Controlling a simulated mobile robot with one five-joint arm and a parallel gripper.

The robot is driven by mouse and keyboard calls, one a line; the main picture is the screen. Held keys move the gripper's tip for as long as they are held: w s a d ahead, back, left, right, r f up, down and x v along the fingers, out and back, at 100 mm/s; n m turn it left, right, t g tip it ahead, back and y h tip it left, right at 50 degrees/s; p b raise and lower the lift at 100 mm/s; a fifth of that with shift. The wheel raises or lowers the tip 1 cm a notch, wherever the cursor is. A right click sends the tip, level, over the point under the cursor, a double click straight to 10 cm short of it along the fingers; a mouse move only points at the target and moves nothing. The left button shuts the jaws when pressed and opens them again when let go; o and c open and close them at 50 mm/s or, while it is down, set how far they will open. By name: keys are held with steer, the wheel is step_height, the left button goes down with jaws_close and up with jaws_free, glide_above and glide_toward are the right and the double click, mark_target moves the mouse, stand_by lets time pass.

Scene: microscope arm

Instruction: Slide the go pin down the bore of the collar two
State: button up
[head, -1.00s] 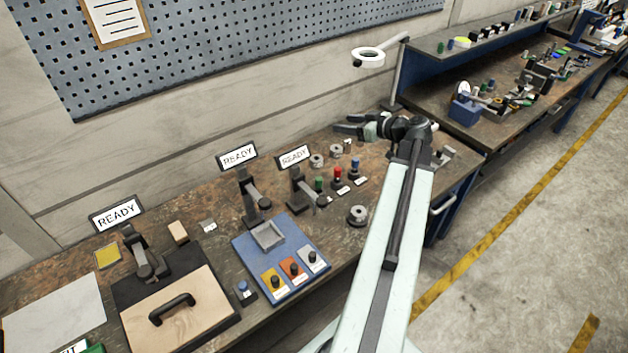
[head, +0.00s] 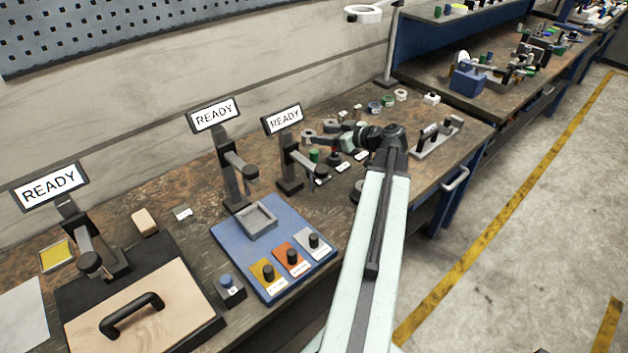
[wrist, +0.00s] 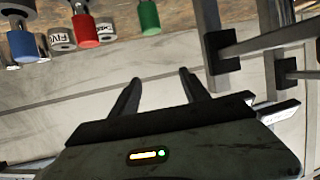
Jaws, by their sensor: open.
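Three upright pins with coloured handles stand on the bench: green (wrist: 149,15), red (wrist: 85,30) and blue (wrist: 22,44) in the wrist view. The green one also shows in the head view (head: 314,155). I cannot read which is the go pin. Grey ring collars stand behind them, one (head: 308,136) left of my gripper; another, in the wrist view, has lettering like "FIV" (wrist: 62,39). I cannot tell which is collar two. My gripper (wrist: 158,76) is open and empty, apart from the pins; in the head view it is over the pin area, hiding part of it.
Black stands with arms (head: 290,170) rise left of the pins, beneath READY signs (head: 283,120). A blue fixture board (head: 225,240) lies nearer. A grey bracket (head: 440,138) stands right of my arm. A magnifier lamp (head: 363,14) stands behind.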

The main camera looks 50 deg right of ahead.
step_height(320, 180, down, 8)
steer(key=b, duration=0.4)
steer(key=shift+r, duration=0.2)
steer(key=b+x, duration=0.1)
steer(key=x, duration=0.1)
steer(key=b+x, duration=0.1)
steer(key=x, duration=0.2)
steer(key=b+x, duration=0.1)
steer(key=x, duration=0.1)
steer(key=shift+w+f, duration=0.15)
steer(key=shift+f, duration=0.25)
steer(key=shift+r, duration=0.1)
steer(key=shift+c, duration=0.3)
jaws_close()
